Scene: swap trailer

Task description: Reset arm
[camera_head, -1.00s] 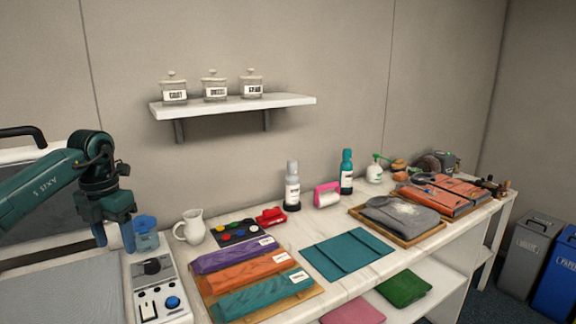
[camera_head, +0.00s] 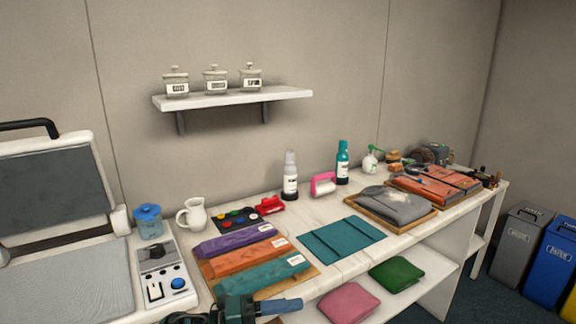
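My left gripper (camera_head: 268,306) is at the bottom centre of the head view, low in front of the counter's front edge. Its fingers point right and look blue-grey; the gap between them cannot be made out. Nothing is visibly held. It is just below the wooden board with the purple (camera_head: 234,240), orange (camera_head: 245,260) and teal (camera_head: 262,277) folded cloths, and overlaps the board's near edge in the picture. My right gripper is not in view.
A press with a raised lid (camera_head: 45,185) and a control panel (camera_head: 165,272) stand at left. A white pitcher (camera_head: 193,214), bottles (camera_head: 290,178) and a folded teal cloth (camera_head: 342,239) are on the counter (camera_head: 345,268). Pink (camera_head: 348,302) and green (camera_head: 397,273) cloths lie on the lower shelf.

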